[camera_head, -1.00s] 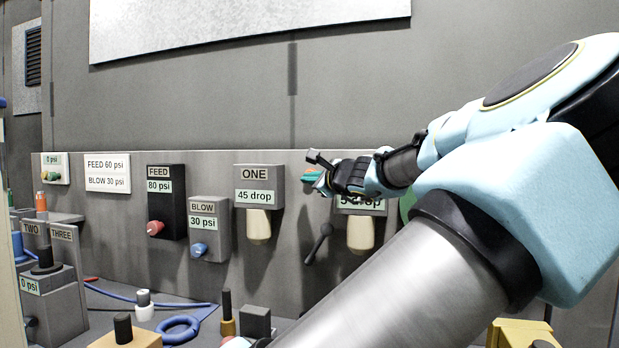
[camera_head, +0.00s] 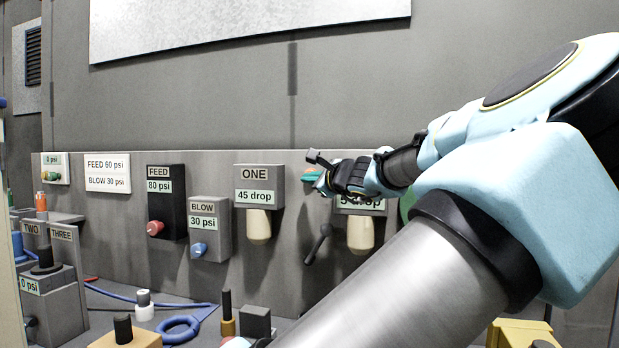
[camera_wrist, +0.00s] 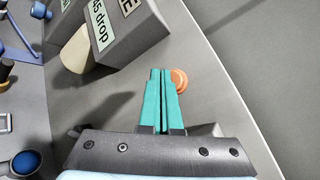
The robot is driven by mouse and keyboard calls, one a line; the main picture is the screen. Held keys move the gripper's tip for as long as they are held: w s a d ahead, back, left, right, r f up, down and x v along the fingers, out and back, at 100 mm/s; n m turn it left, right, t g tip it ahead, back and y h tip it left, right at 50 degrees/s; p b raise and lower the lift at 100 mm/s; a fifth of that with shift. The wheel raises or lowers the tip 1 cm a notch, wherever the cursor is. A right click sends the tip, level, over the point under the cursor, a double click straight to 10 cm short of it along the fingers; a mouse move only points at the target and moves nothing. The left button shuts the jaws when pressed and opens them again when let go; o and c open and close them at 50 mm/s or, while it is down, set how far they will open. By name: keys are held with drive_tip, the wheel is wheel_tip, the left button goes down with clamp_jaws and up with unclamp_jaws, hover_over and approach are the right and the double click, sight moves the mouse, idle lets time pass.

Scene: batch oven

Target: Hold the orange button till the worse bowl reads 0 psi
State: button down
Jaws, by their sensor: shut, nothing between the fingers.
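My gripper (camera_head: 313,177) is shut and empty at the back panel, between the two bowls. In the wrist view, its teal fingertips (camera_wrist: 166,76) lie just beside the round orange button (camera_wrist: 180,79) and partly cover its edge; I cannot tell if they touch it. The button shows as an orange sliver (camera_head: 311,170) in the head view. Bowl ONE (camera_head: 259,178) reads "45 drop". The second bowl (camera_head: 361,232), to its right, is partly hidden by my gripper; its name is covered and its reading seems to end in "5 drop".
A black lever (camera_head: 319,243) hangs between the bowls. The FEED regulator (camera_head: 166,203) reads 80 psi and the BLOW regulator (camera_head: 209,229) reads 30 psi. A sign (camera_head: 108,172) says FEED 60 psi, BLOW 30 psi. Small fittings and a blue hose (camera_head: 178,329) lie on the bench below.

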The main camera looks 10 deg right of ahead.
drive_tip(key=shift+w+d, duration=0.1)
drive_tip(key=shift+w+d, duration=0.1)
drive_tip(key=shift+w, duration=0.15)
drive_tip(key=shift+w+d, duration=0.25)
drive_tip(key=shift+w, duration=0.15)
idle(2.3)
drive_tip(key=shift+s, duration=0.15)
idle(1.2)
drive_tip(key=shift+s+a, duration=0.4)
drive_tip(key=shift+s, duration=0.2)
drive_tip(key=s, duration=0.1)
drive_tip(key=s+a+b, duration=0.1)
drive_tip(key=s, duration=0.1)
drive_tip(key=s+a+b, duration=0.1)
drive_tip(key=shift+s+a, duration=0.2)
drive_tip(key=shift+a, duration=0.05)
